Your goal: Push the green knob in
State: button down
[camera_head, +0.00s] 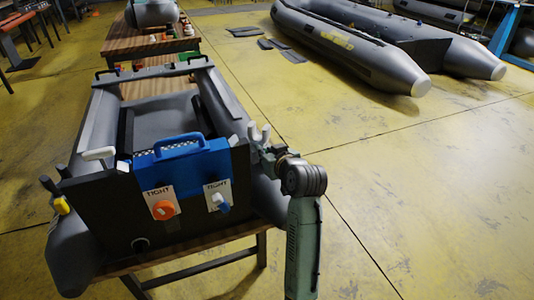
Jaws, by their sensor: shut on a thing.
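No green knob can be made out on the boat's dark transom (85,212). Its panels, each marked TIGHT, carry an orange knob (164,210) at left and a pale blue-white knob (220,201) at right. My gripper (260,134) is at the transom's upper right edge, above and right of both knobs and apart from them. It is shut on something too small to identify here. Pale, upright finger-like shapes show there, and the contact itself is unclear.
A blue handled case (183,157) sits against the transom above the panels. The grey inflatable boat (72,248) rests on a wooden table (190,252). Larger boats (350,45) lie behind. The yellow floor at right is clear.

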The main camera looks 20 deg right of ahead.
jog(key=c, duration=1.5)
grip_release()
jog(key=v, duration=1.2)
